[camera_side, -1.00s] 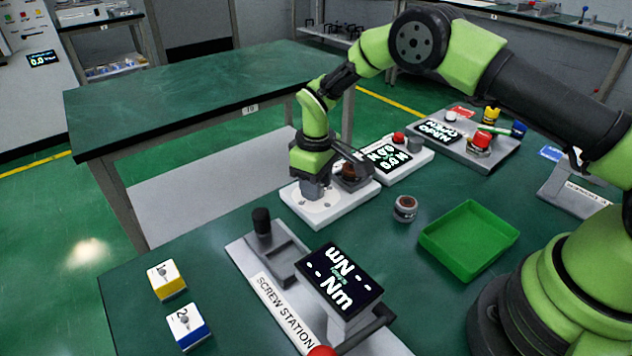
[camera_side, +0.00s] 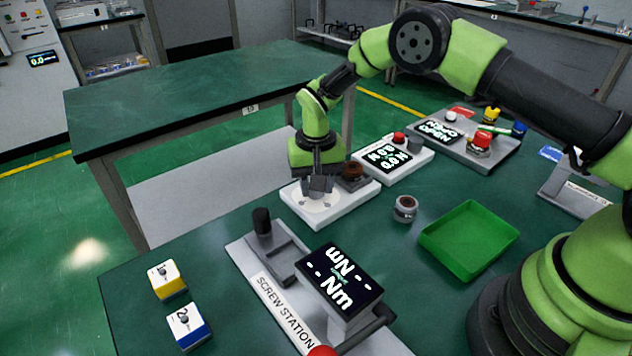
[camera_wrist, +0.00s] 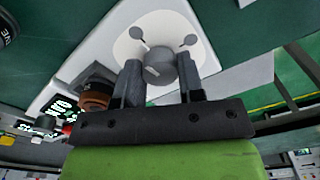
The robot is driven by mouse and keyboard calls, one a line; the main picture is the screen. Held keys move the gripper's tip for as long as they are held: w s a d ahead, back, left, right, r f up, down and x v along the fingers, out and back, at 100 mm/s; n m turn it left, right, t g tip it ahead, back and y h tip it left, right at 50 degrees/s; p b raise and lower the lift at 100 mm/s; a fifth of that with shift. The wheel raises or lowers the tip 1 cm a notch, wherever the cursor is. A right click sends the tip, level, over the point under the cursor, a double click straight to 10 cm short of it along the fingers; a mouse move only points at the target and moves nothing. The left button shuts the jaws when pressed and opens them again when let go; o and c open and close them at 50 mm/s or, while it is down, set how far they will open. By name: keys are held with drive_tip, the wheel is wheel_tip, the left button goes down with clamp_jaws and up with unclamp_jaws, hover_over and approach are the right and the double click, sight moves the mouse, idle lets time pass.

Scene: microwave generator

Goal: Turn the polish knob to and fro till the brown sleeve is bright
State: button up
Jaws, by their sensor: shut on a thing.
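My gripper (camera_side: 318,192) points down over the white polishing unit (camera_side: 352,206). In the wrist view its two fingers (camera_wrist: 160,74) stand on either side of the grey polish knob (camera_wrist: 158,66) and are shut on it. The knob sits on a round pale dial with two dark marks. In the side view the fingers hide the knob. The brown sleeve (camera_side: 353,170) sits upright in a dark holder on the same unit, just right of my gripper. It also shows in the wrist view (camera_wrist: 96,97), left of the fingers, and looks dull brown with a dark opening.
A white unit with a display and red button (camera_side: 398,138) stands behind the sleeve. A grey ringed part (camera_side: 405,208) and a green tray (camera_side: 458,268) lie to the right. The screw station (camera_side: 275,290) is in front, and two small blocks (camera_side: 167,281) stand front left.

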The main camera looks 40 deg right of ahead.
drive_tip(key=shift+m, duration=0.6)
drive_tip(key=o, duration=0.9)
drive_tip(key=shift+r, duration=0.1)
wheel_tip(320, 180, up, 10)
drive_tip(key=shift+f, duration=0.1)
